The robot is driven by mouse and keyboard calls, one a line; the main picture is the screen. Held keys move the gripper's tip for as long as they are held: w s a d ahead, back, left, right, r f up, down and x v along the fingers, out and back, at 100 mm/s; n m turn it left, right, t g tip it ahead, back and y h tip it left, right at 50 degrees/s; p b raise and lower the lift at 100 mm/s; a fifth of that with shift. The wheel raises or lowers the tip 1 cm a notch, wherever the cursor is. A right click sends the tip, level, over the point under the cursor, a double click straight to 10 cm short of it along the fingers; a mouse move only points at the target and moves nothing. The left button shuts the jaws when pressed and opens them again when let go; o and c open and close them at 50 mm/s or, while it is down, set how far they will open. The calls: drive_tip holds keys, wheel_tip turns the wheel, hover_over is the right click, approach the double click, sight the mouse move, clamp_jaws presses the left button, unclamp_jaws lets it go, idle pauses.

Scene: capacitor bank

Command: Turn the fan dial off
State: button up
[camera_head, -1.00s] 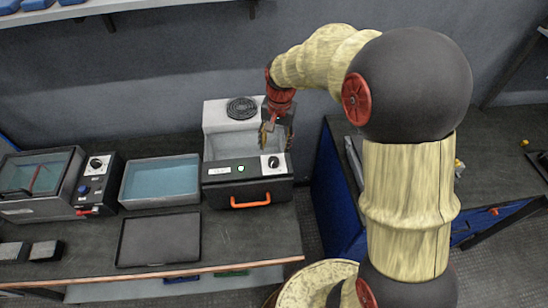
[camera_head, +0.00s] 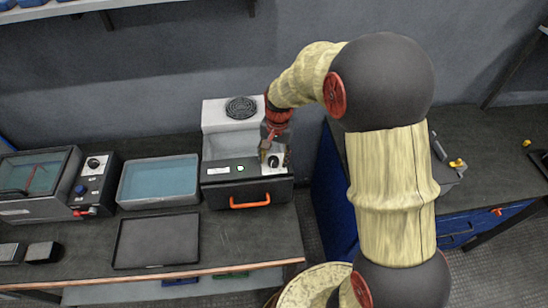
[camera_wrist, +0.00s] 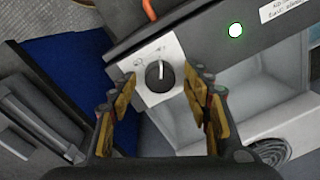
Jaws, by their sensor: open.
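The fan dial is a dark round knob with a pale pointer line on a white plate, at the front right of a grey and black fan unit (camera_head: 245,190). In the wrist view the dial (camera_wrist: 160,76) lies just ahead of my fingertips, roughly between them. The pointer line is toward the top of that picture. My gripper (camera_wrist: 157,90) is open, with yellow-padded fingers spread to either side and nothing held. In the head view my gripper (camera_head: 274,154) hangs right over the dial and partly hides it. I cannot tell whether a finger touches it.
The unit has a lit green button (camera_wrist: 236,30), an orange handle (camera_head: 250,203) and a round vent grille (camera_head: 241,107). A tray of blue liquid (camera_head: 158,180) and a black mat (camera_head: 157,241) are to the left. A gap to a blue cabinet lies right.

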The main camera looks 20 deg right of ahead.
drive_tip(key=shift+c, duration=0.7)
drive_tip(key=c, duration=1)
drive_tip(key=shift+n, duration=0.3)
drive_tip(key=n+p, duration=0.3)
drive_tip(key=n, duration=0.2)
drive_tip(key=shift+r, duration=0.1)
drive_tip(key=n+p, duration=0.1)
drive_tip(key=n, duration=0.5)
drive_tip(key=shift+w+g, duration=0.1)
drive_tip(key=shift+g, duration=0.2)
drive_tip(key=shift+n+p, duration=0.3)
drive_tip(key=o, duration=1.1)
drive_tip(key=shift+o, duration=0.2)
